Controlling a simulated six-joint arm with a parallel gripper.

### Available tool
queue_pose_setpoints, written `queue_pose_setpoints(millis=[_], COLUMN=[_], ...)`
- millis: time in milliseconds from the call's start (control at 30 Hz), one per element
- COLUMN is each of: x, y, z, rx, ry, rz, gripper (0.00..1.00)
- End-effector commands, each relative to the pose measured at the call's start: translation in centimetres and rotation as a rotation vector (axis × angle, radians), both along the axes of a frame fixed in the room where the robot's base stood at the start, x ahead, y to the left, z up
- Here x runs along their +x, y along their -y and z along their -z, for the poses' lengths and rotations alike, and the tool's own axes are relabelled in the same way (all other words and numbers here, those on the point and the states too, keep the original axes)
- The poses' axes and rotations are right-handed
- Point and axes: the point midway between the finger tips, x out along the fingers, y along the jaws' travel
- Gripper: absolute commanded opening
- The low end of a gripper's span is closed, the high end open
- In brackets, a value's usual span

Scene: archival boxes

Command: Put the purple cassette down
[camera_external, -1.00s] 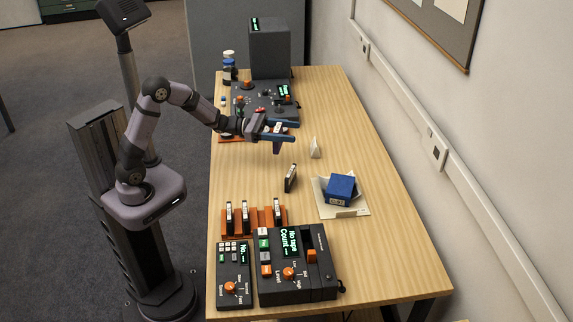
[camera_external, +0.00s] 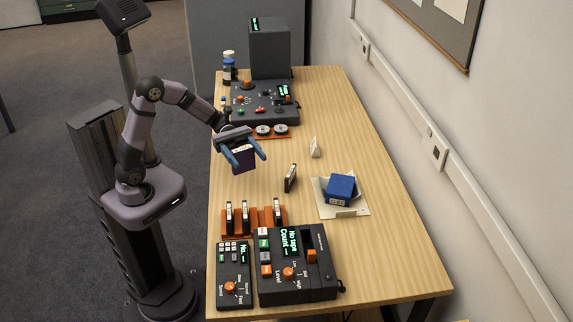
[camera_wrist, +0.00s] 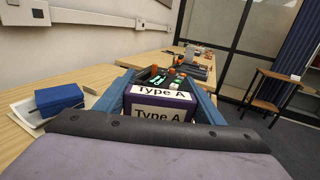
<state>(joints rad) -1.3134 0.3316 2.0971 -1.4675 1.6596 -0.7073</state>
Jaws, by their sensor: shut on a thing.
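The purple cassette (camera_external: 243,159) is held between the blue fingers of my gripper (camera_external: 245,152), above the left part of the table. In the wrist view the cassette (camera_wrist: 160,103) shows white "Type A" labels between the fingers. My gripper is shut on it. In the external view there appears to be a gap between the cassette and the wood below. An orange rack (camera_external: 265,216) with several dark cassettes upright in it stands nearer the camera. One more dark cassette (camera_external: 291,178) stands alone on the table, right of my gripper.
A blue box (camera_external: 341,188) sits on a pale tray (camera_external: 327,209) to the right. A dark tape machine (camera_external: 299,284) and a keypad unit (camera_external: 235,290) fill the near end. A control console (camera_external: 262,113) and tall grey box (camera_external: 270,50) stand at the far end. A small white sign (camera_external: 315,148) stands mid-table.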

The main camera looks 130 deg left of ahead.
Motion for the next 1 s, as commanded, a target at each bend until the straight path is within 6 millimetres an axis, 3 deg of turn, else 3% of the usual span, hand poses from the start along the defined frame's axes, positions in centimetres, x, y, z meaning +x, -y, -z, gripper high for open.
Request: queue_pose_setpoints(millis=[300,667,1000], x=[0.0,0.0,0.0], y=[0.0,-0.1,-0.1], z=[4.8,6.0,9.4], rx=[-0.004,-0.001,-0.002], ry=[-0.001,0.001,0.000], rz=[-0.001,-0.002,-0.003], gripper=[0.36,0.36,0.36])
